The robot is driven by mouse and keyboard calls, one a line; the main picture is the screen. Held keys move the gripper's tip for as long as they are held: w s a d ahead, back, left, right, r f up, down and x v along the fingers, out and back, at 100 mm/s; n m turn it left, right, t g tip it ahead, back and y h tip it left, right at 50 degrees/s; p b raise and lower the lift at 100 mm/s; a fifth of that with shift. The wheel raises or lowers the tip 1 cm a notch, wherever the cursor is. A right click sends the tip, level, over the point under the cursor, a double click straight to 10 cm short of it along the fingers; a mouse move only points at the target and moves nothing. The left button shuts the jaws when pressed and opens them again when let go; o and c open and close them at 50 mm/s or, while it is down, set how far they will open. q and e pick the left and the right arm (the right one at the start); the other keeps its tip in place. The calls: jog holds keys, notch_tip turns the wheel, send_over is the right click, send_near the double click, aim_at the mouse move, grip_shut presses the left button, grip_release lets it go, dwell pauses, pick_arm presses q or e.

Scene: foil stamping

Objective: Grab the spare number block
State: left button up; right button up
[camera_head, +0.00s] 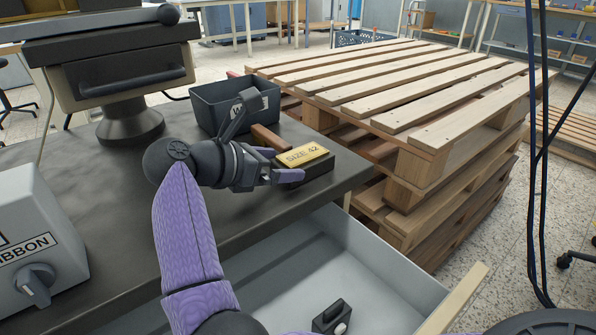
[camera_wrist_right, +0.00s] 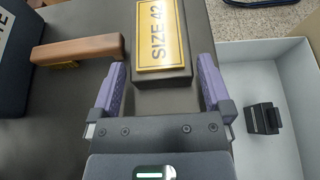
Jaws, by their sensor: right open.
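A small dark block with a raised grip (camera_head: 331,316) lies in the open grey drawer; it also shows in the wrist view (camera_wrist_right: 264,118). I cannot tell whether it is the spare number block. A dark block with a gold "SIZE 42" plate (camera_head: 305,156) sits on the dark table near its right edge; it also shows in the wrist view (camera_wrist_right: 162,38). My right gripper (camera_head: 281,166) is low over the table beside that block. In the wrist view its fingers (camera_wrist_right: 161,80) are apart, with the block's near end at the gap and nothing gripped. My left gripper is out of view.
A wooden bar (camera_head: 268,138) lies beside the plate block. A dark bin (camera_head: 207,108) stands behind. A press (camera_head: 112,60) and a ribbon box (camera_head: 40,240) stand left. The open drawer (camera_head: 290,275) juts out in front. Stacked pallets (camera_head: 415,130) stand right.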

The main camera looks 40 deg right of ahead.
jog(key=shift+s+d+f, duration=0.1)
jog(key=shift+d, duration=0.4)
grip_shut()
